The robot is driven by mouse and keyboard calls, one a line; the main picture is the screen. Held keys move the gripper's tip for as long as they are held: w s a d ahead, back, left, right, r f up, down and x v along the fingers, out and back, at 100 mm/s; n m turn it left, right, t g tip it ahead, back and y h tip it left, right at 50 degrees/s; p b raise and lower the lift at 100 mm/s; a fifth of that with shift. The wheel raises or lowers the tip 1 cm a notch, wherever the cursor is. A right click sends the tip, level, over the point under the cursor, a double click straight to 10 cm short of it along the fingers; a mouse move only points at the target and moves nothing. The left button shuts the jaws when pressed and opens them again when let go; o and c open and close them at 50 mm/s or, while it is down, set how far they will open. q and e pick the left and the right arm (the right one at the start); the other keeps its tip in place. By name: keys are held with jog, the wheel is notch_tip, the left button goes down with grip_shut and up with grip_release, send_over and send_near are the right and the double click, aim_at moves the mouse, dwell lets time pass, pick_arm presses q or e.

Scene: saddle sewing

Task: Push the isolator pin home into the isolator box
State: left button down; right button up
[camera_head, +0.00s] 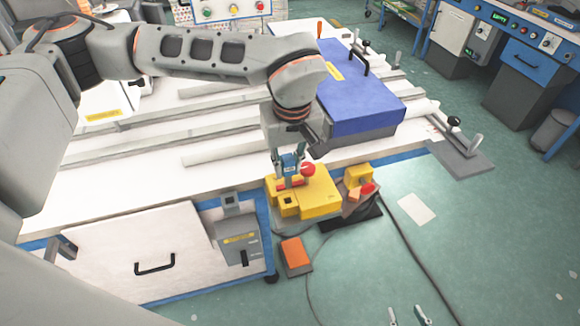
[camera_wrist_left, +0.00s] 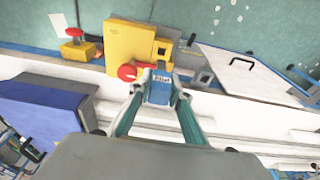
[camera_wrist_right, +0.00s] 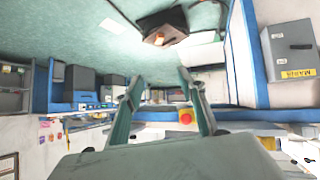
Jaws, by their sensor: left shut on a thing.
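The isolator box is a yellow box (camera_head: 318,198) at the front edge of the white table; it also shows in the left wrist view (camera_wrist_left: 125,42). A red knob (camera_head: 308,169) is on it. My left gripper (camera_head: 289,160) points down over the box's left part, shut on the blue isolator pin (camera_head: 290,170), which has a printed label. In the left wrist view the pin (camera_wrist_left: 160,88) sits between the fingertips, its far end against or just over the box beside the red knob. How deep it sits is hidden. My right gripper (camera_wrist_right: 160,80) is open and empty.
A smaller yellow unit with a red knob (camera_head: 360,180) stands right of the box. An orange pedal (camera_head: 295,252) and cables lie on the floor. A blue block (camera_head: 355,95) lies on the table behind. A grey switch box (camera_head: 238,240) is on the table's front.

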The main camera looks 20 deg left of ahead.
aim_at(288, 179)
pick_arm(q)
jog(key=shift+w, duration=0.1)
pick_arm(e)
jog(key=shift+w+a+r, duration=0.1)
jog(key=shift+w+r, duration=0.05)
jog(key=shift+r, duration=0.05)
pick_arm(q)
jog(key=shift+f, duration=0.1)
jog(key=shift+f+b, duration=0.2)
jog(key=shift+b, duration=0.2)
notch_tip(288, 179, down, 2)
jog(key=shift+f+b, duration=0.1)
jog(key=shift+b, duration=0.7)
jog(key=shift+f, duration=0.35)
jog(key=shift+f+b, duration=0.3)
jog(key=shift+b, duration=0.2)
jog(key=shift+f, duration=0.45)
pick_arm(e)
jog(key=shift+w+a+f+y, duration=0.15)
jog(key=shift+w+a+f, duration=0.05)
jog(key=shift+a+f, duration=0.25)
jog(key=shift+w+a+f+y, duration=0.15)
jog(key=shift+a+f, duration=0.15)
jog(key=shift+f, duration=0.15)
pick_arm(q)
jog(key=shift+b, duration=0.3)
pick_arm(e)
jog(key=shift+d+f, duration=0.1)
jog(key=shift+f, duration=0.1)
